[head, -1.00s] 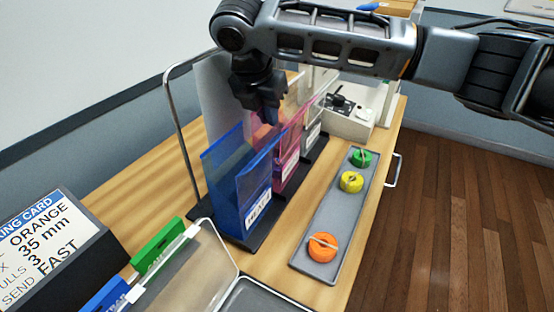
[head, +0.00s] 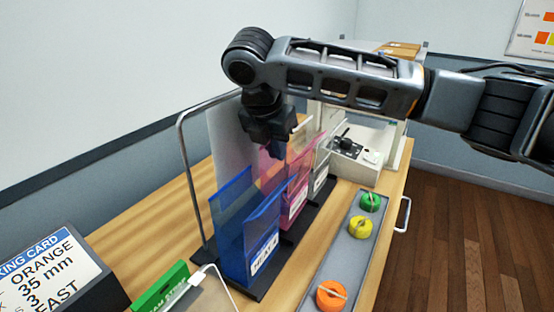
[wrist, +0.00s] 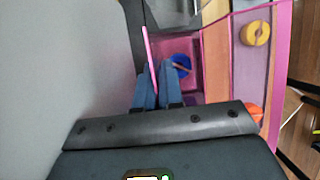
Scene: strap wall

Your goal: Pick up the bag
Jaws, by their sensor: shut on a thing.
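My gripper (head: 276,152) is at the pink see-through bin (head: 297,190), the middle one in a row. In the wrist view its fingers (wrist: 158,82) are close together, with a thin upright pink edge (wrist: 148,45) running between them. The gripper is shut on this edge, which looks like the bin's back wall. A blue round thing (wrist: 181,65) lies low inside the pink bin. I cannot make out a bag for certain. The lower ends of the fingers are partly hidden in the head view.
A blue bin (head: 262,230) stands in front and a clear bin (head: 322,170) behind. A grey tray (head: 345,255) at right holds orange, yellow and green rolls. A metal frame (head: 187,170) and a pale panel stand left. A card stand (head: 50,265) is at front left.

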